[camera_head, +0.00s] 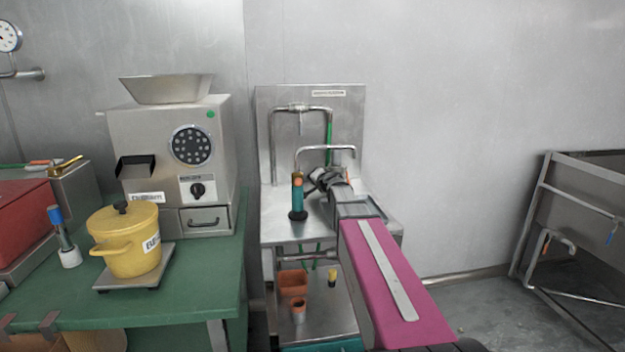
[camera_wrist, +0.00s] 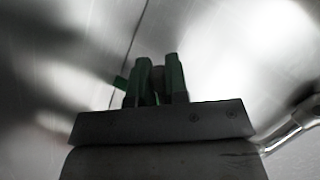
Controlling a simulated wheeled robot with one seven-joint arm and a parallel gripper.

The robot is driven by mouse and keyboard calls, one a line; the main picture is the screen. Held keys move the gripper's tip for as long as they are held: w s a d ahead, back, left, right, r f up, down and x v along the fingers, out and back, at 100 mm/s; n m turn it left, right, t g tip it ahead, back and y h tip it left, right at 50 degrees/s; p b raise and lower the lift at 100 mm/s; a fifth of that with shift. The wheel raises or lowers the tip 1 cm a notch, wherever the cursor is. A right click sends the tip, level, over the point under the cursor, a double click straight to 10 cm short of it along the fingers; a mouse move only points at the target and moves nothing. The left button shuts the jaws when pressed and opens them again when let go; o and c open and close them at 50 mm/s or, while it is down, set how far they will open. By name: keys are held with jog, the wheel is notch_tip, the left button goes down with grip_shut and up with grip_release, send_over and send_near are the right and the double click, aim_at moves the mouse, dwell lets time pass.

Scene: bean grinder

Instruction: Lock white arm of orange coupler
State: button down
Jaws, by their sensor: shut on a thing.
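My gripper (camera_head: 322,180) is at the steel stand, just under its curved spout. The wrist view shows the two dark green fingers (camera_wrist: 159,80) close together. They are shut on a small dark piece between them, too shaded to name. A small orange bit (camera_head: 350,179) shows right behind my gripper, at the stand's back panel. It may be part of the orange coupler, but I cannot be sure. I cannot make out the white arm or its position; my gripper and wrist cover that spot.
A teal bottle with an orange top (camera_head: 298,196) stands close left of my gripper on the steel stand (camera_head: 280,229). A curved steel spout (camera_head: 325,148) rises behind. The grinder (camera_head: 172,160) and yellow pot (camera_head: 126,240) are on the green table at left.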

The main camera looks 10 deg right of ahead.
jog(key=shift+d, duration=0.15)
jog(key=c, duration=1.1)
grip_release()
jog(key=shift+s, duration=0.1)
jog(key=v, duration=1)
jog(key=shift+s+r, duration=0.15)
jog(key=shift+s, duration=0.25)
